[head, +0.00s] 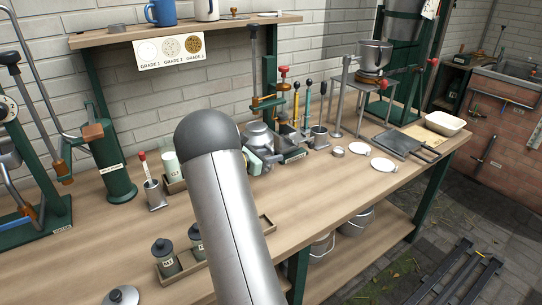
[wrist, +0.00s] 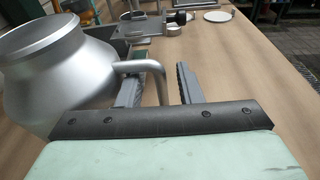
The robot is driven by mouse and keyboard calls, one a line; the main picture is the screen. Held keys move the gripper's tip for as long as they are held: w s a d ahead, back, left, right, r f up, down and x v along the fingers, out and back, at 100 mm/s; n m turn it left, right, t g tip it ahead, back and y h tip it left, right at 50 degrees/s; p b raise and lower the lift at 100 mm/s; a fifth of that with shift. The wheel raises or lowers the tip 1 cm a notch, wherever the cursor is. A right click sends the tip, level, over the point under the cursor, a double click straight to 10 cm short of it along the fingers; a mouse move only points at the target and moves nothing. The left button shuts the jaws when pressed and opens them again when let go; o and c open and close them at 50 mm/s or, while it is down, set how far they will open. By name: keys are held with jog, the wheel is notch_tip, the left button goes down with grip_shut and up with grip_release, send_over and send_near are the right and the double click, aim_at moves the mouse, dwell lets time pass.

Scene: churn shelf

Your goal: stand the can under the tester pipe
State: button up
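A silver can with a wide round mouth (wrist: 45,75) stands upright at the left of the wrist view; in the head view its top (head: 258,134) shows just beyond my arm, the rest mostly hidden. Its bent handle (wrist: 158,72) reaches between the two fingers of my gripper (wrist: 160,88). The fingers are apart, with a visible gap between handle and right finger. In the head view my gripper (head: 264,158) is partly hidden behind my arm. I cannot tell for sure which pipe is the tester's; a curved pipe (head: 36,75) rises at the far left.
A green post with a lever (head: 268,80) stands behind the can. A funnel on a stand (head: 374,58), white dishes (head: 384,164) and a dark tray (head: 405,146) are to the right. Dark-lidded jars (head: 165,257) stand in front left.

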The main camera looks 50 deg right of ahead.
jog(key=v, duration=1.2)
jog(key=shift+b, duration=0.3)
jog(key=shift+r, duration=0.15)
jog(key=s+a+r+m+t+y+p, duration=0.1)
jog(key=s+a+m+y, duration=0.25)
jog(key=a, duration=0.25)
jog(key=s+a+r+m+y+p, duration=0.2)
jog(key=s+a+m+y, duration=0.15)
jog(key=a, duration=0.25)
jog(key=s+a+r+m+t+y+p, duration=0.1)
jog(key=s+a+m+y, duration=0.2)
jog(key=a+m, duration=0.25)
jog(key=s+a+f+y+b, duration=0.1)
jog(key=s+a+f, duration=0.1)
jog(key=s+a, duration=0.2)
jog(key=s+a+f+m+t+y+b, duration=0.1)
jog(key=s+a+f+y, duration=0.1)
jog(key=a, duration=0.6)
jog(key=s+a+f+m+y+b, duration=0.1)
jog(key=s+a+f+y+b, duration=0.1)
jog(key=s+a+f, duration=0.2)
jog(key=shift+s+a+f+t, duration=0.25)
jog(key=shift+s+a+t, duration=0.15)
jog(key=shift+s+a, duration=0.65)
